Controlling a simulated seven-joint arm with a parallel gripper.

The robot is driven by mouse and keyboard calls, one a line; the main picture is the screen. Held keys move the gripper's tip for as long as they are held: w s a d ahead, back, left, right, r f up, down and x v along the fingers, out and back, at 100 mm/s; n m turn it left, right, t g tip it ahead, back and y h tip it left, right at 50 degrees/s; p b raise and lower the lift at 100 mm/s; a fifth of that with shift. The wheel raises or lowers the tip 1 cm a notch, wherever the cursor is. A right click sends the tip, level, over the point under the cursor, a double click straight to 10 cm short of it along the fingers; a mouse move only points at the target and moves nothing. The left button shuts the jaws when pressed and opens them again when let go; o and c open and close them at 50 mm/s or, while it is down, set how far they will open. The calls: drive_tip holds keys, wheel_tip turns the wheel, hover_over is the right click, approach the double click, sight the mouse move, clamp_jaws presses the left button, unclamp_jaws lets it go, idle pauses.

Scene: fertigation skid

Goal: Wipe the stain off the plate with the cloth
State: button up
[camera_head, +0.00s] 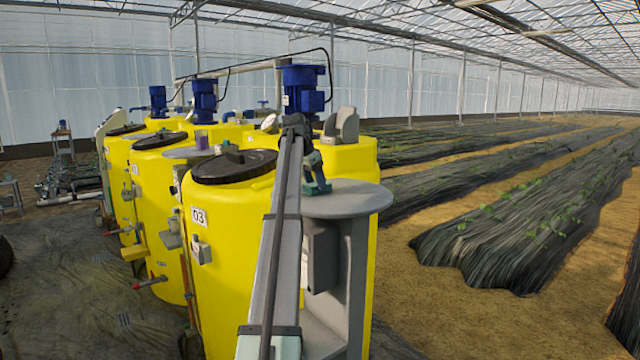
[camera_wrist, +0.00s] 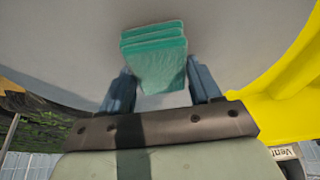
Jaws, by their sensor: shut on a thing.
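My gripper (camera_head: 318,186) is low over the round grey table top (camera_head: 350,201) beside the yellow tank, in the head view. In the wrist view my gripper (camera_wrist: 160,72) has its two blue-grey fingers on either side of a green folded cloth (camera_wrist: 153,50) and is shut on it. The cloth shows several stacked layers and lies over the grey surface (camera_wrist: 230,45). Whether it touches that surface is unclear. I cannot make out a stain or a separate plate in either view; the cloth and fingers cover part of the surface.
A yellow tank marked 03 (camera_head: 228,270) with a black lid (camera_head: 234,166) stands left of the table. Grey rounded parts (camera_head: 347,124) stand upright behind it. Blue motors (camera_head: 303,88) top the tanks. Open ground (camera_head: 410,290) lies to the right.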

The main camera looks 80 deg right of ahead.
drive_tip(key=shift+w+d, duration=1.2)
drive_tip(key=shift+s+d, duration=0.75)
drive_tip(key=shift+s, duration=0.15)
drive_tip(key=shift+s+a+f, duration=0.1)
drive_tip(key=shift+s+a, duration=4.15)
drive_tip(key=shift+a, duration=0.05)
drive_tip(key=shift+w+d, duration=4.25)
drive_tip(key=shift+d, duration=0.1)
wheel_tip(320, 180, up, 3)
drive_tip(key=shift+d+f, duration=0.1)
drive_tip(key=shift+f, duration=0.05)
drive_tip(key=shift+r, duration=2.9)
drive_tip(key=shift+w+a, duration=0.1)
drive_tip(key=shift+a, duration=0.1)
